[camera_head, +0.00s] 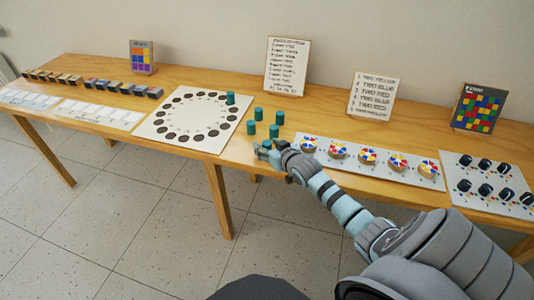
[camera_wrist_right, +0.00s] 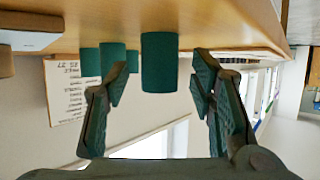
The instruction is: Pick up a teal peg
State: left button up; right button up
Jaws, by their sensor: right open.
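Several teal pegs stand upright on the wooden table in a loose group, among them a back peg (camera_head: 258,113), a right peg (camera_head: 279,118) and a left peg (camera_head: 251,127). Another teal peg (camera_head: 230,98) stands on the white board with the ring of dark holes (camera_head: 156,135). My right gripper (camera_head: 262,150) is at the table's front edge, just in front of the group. In the right wrist view the right gripper (camera_wrist_right: 158,75) is open, with the nearest teal peg (camera_wrist_right: 159,63) showing between its fingertips, not gripped. More teal pegs (camera_wrist_right: 112,58) show behind it. My left gripper is out of view.
Right of my gripper lies a white strip with several colour-wheel discs (camera_head: 367,157), then a panel with black knobs (camera_head: 485,190). Blocks and paper strips (camera_head: 95,114) lie at the left. Upright cards (camera_head: 287,66) stand along the back.

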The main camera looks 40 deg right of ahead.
jog(key=shift+w+d+f, duration=0.1)
jog(key=shift+w+f, duration=0.2)
jog(key=shift+w, duration=0.25)
jog(key=shift+r, duration=0.1)
jog(key=c, duration=1.1)
jog(key=shift+o, duration=0.2)
